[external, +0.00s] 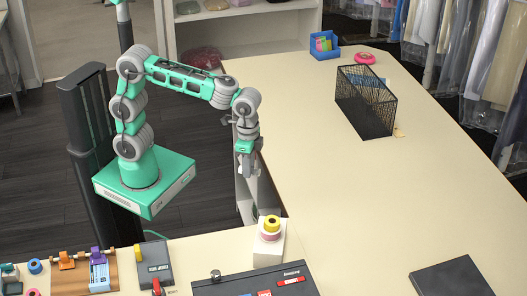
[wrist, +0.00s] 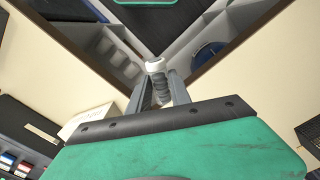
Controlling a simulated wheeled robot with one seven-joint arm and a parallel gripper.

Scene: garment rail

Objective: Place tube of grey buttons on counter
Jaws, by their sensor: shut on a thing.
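My gripper (external: 248,168) hangs at the inner corner of the L-shaped cream counter (external: 300,170), next to its edge. In the wrist view my gripper (wrist: 158,88) is shut on the tube of grey buttons (wrist: 159,82), a small stack of grey discs with a white cap at the far end. The fingers hide part of its sides. In the external view the tube is too small to make out surely. The counter also shows in the wrist view (wrist: 250,75), its edges forming a V around the lower space beneath the gripper.
Below the gripper are grey compartments (wrist: 115,55) and a dark blue round thing (wrist: 208,48). A white box (external: 268,252) with yellow and pink rolls stands near the corner. A black mesh basket (external: 366,103) stands farther back. The counter's middle is clear.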

